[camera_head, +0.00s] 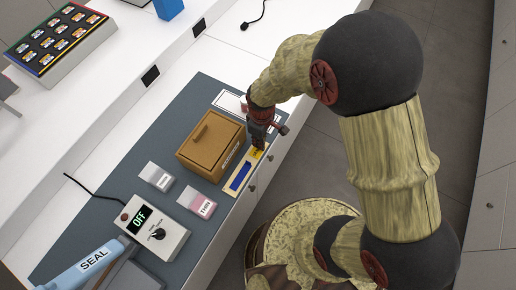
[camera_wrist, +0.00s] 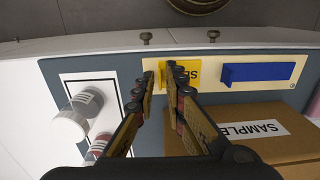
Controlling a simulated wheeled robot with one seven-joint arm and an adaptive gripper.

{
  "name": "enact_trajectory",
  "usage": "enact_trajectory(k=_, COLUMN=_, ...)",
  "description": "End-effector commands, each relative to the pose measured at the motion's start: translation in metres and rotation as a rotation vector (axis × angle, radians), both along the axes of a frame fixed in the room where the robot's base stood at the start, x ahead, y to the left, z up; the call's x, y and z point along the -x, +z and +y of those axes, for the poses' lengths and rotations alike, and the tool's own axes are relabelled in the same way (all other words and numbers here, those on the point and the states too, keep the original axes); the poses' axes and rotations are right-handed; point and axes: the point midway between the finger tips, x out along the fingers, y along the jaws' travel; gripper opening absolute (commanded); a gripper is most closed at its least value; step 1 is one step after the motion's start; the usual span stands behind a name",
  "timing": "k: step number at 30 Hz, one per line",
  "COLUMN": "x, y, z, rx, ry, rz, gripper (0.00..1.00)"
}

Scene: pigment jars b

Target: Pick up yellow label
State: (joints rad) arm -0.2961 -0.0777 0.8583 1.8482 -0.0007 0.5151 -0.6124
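The yellow label (camera_wrist: 192,66) with dark lettering lies on a cream strip (camera_wrist: 212,83) beside a blue block (camera_wrist: 257,73). In the head view the yellow label (camera_head: 257,154) shows just below my gripper (camera_head: 262,138), partly covered by it. In the wrist view my gripper (camera_wrist: 161,74) is open by a narrow gap with nothing held.
A brown SAMPLE box (camera_head: 212,147) stands close beside the cream strip. Small jars (camera_wrist: 76,117) stand on a white card left of my fingers. A sealer control box (camera_head: 155,229) and two small labelled containers (camera_head: 197,202) stand farther along the grey mat (camera_head: 207,88).

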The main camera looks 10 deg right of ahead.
Motion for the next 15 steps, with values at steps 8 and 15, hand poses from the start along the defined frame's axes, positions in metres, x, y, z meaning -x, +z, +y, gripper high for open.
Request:
enact_trajectory(k=8, x=-0.0005, y=-0.0013, z=0.0001, rx=0.0, ry=0.0, rz=-0.001, gripper=0.09)
enact_trajectory(k=15, x=-0.0006, y=-0.0012, z=0.0001, rx=0.0, ry=-0.001, rz=-0.001, gripper=0.0)
